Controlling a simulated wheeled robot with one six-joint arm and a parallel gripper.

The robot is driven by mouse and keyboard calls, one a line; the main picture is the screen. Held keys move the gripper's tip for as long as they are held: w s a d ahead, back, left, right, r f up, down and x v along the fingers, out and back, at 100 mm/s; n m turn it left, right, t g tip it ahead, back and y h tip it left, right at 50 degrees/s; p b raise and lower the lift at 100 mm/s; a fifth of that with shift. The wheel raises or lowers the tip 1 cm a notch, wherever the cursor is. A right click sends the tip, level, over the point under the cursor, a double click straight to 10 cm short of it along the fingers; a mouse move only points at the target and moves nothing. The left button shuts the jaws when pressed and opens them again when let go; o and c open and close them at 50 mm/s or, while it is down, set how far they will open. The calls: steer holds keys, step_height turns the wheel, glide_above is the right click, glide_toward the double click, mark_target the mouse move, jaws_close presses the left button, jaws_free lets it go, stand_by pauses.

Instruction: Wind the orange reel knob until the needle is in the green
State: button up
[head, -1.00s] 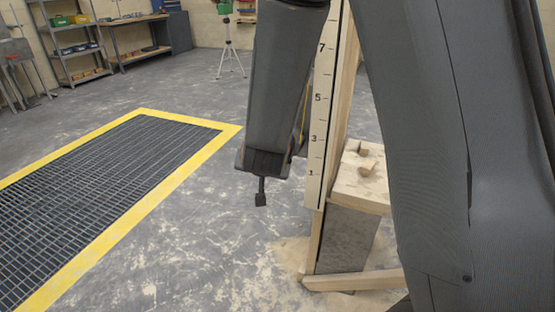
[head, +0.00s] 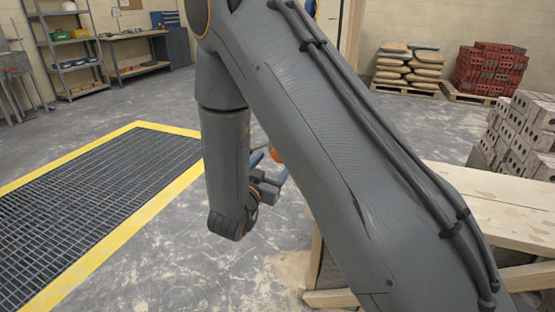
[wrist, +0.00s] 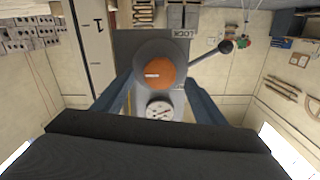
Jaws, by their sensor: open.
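The orange reel knob (wrist: 160,73) faces the wrist camera, with a pale mark across it. A sliver of the knob (head: 277,155) shows in the head view beside my arm. A round white dial (wrist: 160,109) sits just below the knob in the wrist view; its needle and coloured zones are too small to read. My gripper (wrist: 160,80) is open, with one blue finger on each side of the knob in the wrist view. I cannot tell whether the fingers touch it. In the head view my gripper (head: 267,170) is partly hidden by my arm.
A lever with a black ball (wrist: 226,46) sticks out right of the knob, near a plate marked LOCK (wrist: 183,33). A numbered board (wrist: 97,40) stands to the left. A wooden bench (head: 490,200) is at right in the head view. A yellow-edged floor grate (head: 95,190) lies left.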

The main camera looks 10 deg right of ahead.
mark_target(277, 159)
steer(key=shift+x, duration=1.7)
steer(key=c, duration=1)
steer(key=shift+c, duration=0.2)
steer(key=shift+m, duration=0.3)
